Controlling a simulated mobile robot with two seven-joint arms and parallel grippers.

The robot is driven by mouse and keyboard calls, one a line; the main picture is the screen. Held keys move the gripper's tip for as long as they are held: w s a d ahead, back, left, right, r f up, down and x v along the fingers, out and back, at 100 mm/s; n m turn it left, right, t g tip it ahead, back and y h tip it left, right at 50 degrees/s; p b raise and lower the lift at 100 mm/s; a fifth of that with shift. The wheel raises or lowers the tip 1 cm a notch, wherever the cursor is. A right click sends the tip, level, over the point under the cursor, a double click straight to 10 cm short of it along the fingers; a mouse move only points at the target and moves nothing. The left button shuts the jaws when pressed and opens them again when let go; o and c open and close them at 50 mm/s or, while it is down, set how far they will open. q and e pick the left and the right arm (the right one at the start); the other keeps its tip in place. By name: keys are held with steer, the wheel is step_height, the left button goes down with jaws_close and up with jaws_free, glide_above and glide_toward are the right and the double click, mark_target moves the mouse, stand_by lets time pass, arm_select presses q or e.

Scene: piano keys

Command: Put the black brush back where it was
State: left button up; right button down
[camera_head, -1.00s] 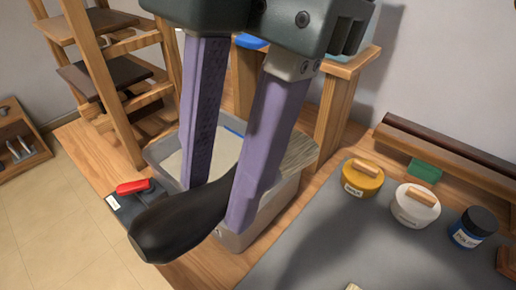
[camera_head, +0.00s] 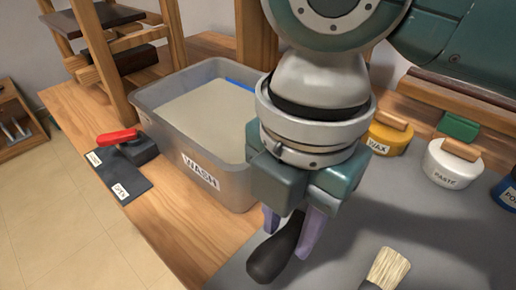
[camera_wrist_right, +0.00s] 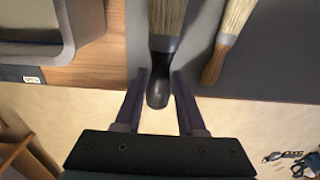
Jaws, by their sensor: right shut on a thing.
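My right gripper (camera_head: 293,232) points down over the near edge of the grey mat, shut on the black brush. The brush's dark handle (camera_head: 275,255) sticks out below the fingers towards the front; its bristle end is hidden behind the gripper. In the right wrist view the handle (camera_wrist_right: 158,92) lies between the two fingers (camera_wrist_right: 161,88), with tan bristles (camera_wrist_right: 168,18) pointing to the top edge. I cannot tell whether the brush touches the mat. My left gripper is not in view.
A pale-bristled brush with a wooden handle (camera_head: 388,268) lies to the right on the grey mat (camera_head: 345,240). WAX (camera_head: 388,138) and PASTE (camera_head: 452,165) pots stand behind.

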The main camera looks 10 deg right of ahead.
step_height(320, 180, down, 8)
steer(key=shift+r+b, duration=0.25)
steer(key=shift+b, duration=0.5)
steer(key=shift+f, duration=0.15)
steer(key=c, duration=0.5)
jaws_free()
